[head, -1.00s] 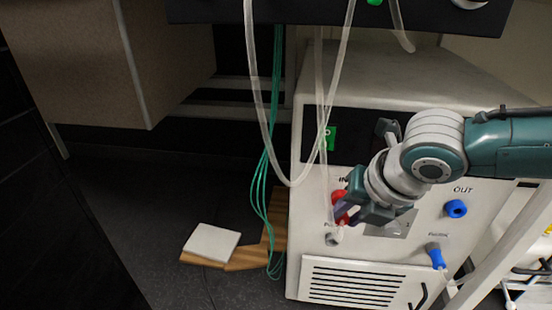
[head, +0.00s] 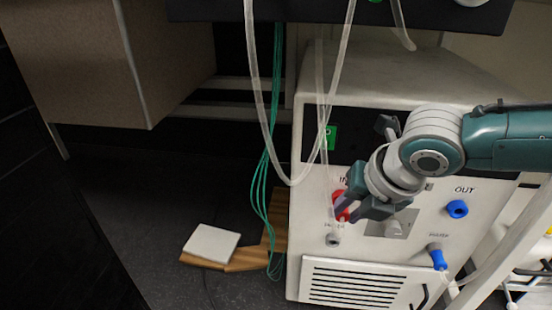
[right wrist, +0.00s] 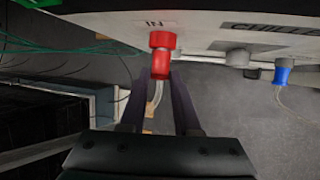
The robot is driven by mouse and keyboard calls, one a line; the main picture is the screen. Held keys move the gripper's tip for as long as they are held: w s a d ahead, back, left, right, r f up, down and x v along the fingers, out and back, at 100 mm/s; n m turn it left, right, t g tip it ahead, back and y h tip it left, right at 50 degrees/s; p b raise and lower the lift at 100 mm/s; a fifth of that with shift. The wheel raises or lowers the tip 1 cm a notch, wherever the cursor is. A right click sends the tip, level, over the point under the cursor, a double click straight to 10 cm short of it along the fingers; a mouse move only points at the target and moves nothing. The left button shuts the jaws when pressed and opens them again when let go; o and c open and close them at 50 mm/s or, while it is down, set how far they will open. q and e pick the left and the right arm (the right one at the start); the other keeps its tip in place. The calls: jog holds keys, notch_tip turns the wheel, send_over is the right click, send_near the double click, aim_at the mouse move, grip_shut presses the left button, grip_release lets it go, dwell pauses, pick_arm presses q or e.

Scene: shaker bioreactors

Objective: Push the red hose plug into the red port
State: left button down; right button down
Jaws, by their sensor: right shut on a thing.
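The red port (right wrist: 162,40) is under the "IN" label on the white machine front. The red hose plug (right wrist: 160,68) sits directly at its mouth, in line with it and seemingly touching; how deep it is in cannot be told. A clear hose (right wrist: 153,97) runs back from the plug. My right gripper (right wrist: 155,82) is shut on the plug, with one dark finger on each side. In the head view my right gripper (head: 357,207) partly hides the red parts (head: 340,204). My left gripper is not in view.
The white machine (head: 320,262) has a grey port (head: 333,240) just below the red one, and a blue port (head: 457,209) and a blue plug (head: 438,260) to the right. Clear tubing (head: 262,110) and green cables (head: 262,190) hang to the left of my gripper.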

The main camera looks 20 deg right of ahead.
jog(key=shift+w+d, duration=0.1)
jog(key=shift+w, duration=0.05)
jog(key=c, duration=0.5)
grip_release()
jog(key=shift+c, duration=0.2)
jog(key=p+v, duration=0.7)
jog(key=v, duration=0.3)
